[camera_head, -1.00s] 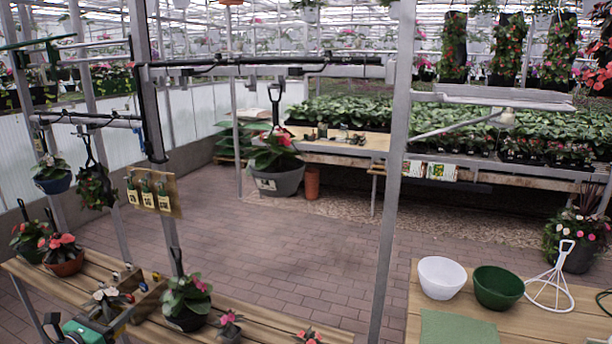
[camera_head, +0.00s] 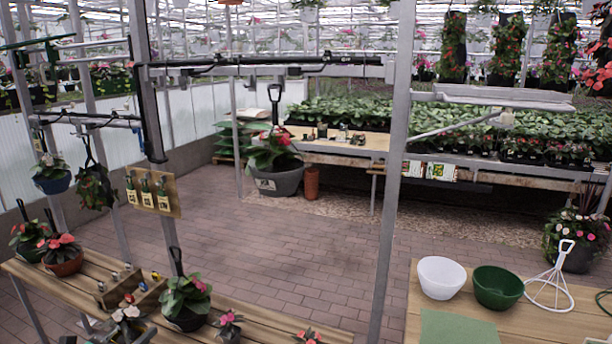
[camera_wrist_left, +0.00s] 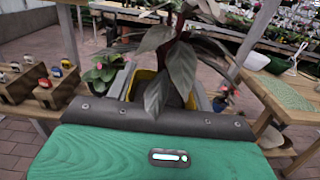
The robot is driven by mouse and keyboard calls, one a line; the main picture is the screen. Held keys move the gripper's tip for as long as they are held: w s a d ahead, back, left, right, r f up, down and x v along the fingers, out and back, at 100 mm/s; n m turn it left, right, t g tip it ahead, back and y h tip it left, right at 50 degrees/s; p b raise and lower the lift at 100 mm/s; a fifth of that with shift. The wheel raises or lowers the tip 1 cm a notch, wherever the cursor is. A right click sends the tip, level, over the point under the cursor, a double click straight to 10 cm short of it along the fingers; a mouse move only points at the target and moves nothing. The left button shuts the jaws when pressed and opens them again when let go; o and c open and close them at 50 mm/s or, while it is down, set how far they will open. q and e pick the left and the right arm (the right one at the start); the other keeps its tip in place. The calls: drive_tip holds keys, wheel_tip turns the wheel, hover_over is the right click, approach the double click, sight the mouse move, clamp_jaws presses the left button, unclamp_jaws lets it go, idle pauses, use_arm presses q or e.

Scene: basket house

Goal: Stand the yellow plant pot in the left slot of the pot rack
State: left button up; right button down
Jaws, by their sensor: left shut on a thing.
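The yellow plant pot (camera_wrist_left: 145,86) shows in the left wrist view, partly hidden behind its own dark leaves (camera_wrist_left: 176,70). My left gripper (camera_wrist_left: 160,92) is shut on this pot, with a finger on either side. My right gripper is not in view.
A potted pink-flowered plant (camera_head: 186,300) stands right of the held plant, with smaller plants (camera_head: 229,324) beyond. A red-flowered pot (camera_head: 64,257) stands at the left. A steel post (camera_head: 388,200) separates this bench from the right table (camera_head: 545,325), which holds white and green bowls.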

use_arm(q)
drive_tip(key=s+d+f+n+t+y, duration=0.1)
drive_tip(key=s+d+y, duration=0.1)
drive_tip(key=s+d, duration=0.45)
drive_tip(key=s+d+n+y, duration=0.1)
drive_tip(key=s+d, duration=0.3)
drive_tip(key=s, duration=0.6)
drive_tip(key=d+n+y, duration=0.2)
drive_tip(key=d+y, duration=0.1)
drive_tip(key=d, duration=0.4)
drive_tip(key=shift+w+d, duration=0.2)
drive_tip(key=shift+d, duration=0.05)
